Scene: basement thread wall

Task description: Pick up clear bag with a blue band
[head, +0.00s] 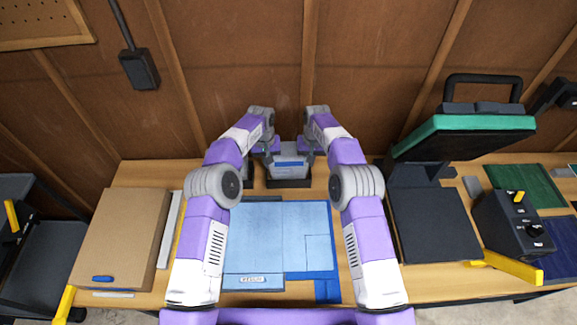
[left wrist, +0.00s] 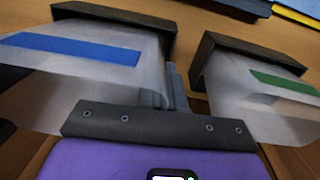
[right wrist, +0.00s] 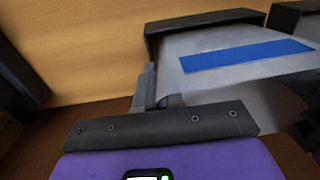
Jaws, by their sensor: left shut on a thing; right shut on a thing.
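The clear bag with a blue band (head: 289,173) is near the back of the bench, between my two grippers. Its blue band (left wrist: 80,50) shows in the left wrist view, and the bag (right wrist: 240,82) fills the right part of the right wrist view. A dark bar-like piece runs along one edge of the bag. My left gripper (head: 271,157) is shut on the bag's left side, and my right gripper (head: 308,155) is shut on its right side. The fingertips are partly hidden. I cannot tell whether the bag is clear of the bench.
A similar bag with a green band (left wrist: 280,88) stands beside it, close to my left gripper. A light blue mat (head: 265,235) lies in front. A cardboard box (head: 122,235) is at left; a black press with a green top (head: 465,135) and a dark control box (head: 512,225) are at right.

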